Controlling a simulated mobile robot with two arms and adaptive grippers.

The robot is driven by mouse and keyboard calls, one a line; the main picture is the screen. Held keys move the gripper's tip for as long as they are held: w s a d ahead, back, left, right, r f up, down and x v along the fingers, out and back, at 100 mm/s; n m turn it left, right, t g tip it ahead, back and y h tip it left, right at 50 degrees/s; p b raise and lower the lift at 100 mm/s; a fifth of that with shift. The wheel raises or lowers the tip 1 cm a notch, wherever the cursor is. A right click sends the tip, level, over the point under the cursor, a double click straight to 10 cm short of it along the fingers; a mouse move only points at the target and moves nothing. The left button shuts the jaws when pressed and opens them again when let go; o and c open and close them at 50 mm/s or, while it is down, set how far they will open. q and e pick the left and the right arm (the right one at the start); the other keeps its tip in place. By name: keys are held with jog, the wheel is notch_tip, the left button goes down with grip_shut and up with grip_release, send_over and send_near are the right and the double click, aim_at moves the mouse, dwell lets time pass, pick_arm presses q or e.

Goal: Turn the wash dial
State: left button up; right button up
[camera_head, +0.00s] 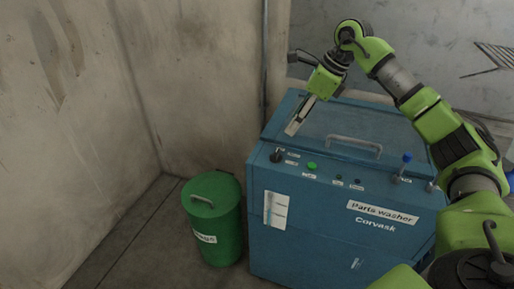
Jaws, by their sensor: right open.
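The blue parts washer (310,235) stands in the middle, with labelled controls along the sloped front panel. A small black dial (277,156) sits at the panel's left end, beside a small label. My right gripper (297,120) is open and empty. Its arm comes in from the right, and its fingers point down-left over the washer's lid, above and a little behind the dial. The gripper appears apart from the dial. My left gripper is out of view.
A green button (311,165) and a blue-topped lever (403,166) share the panel. A grey handle (354,144) spans the lid's front. A green lidded bin (214,225) stands left of the washer. Concrete walls close in behind and left; floor at lower left is clear.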

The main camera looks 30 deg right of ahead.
aim_at(277, 152)
jog(key=p+x, duration=0.1)
jog(key=x, duration=0.8)
jog(key=d+p+x, duration=0.1)
jog(key=x, duration=0.3)
jog(key=shift+a+f+p, duration=0.1)
jog(key=shift+f+p, duration=0.2)
jog(key=shift+f, duration=0.1)
jog(key=shift+s, duration=0.1)
jog(key=shift+c, duration=0.3)
jog(key=c, duration=1)
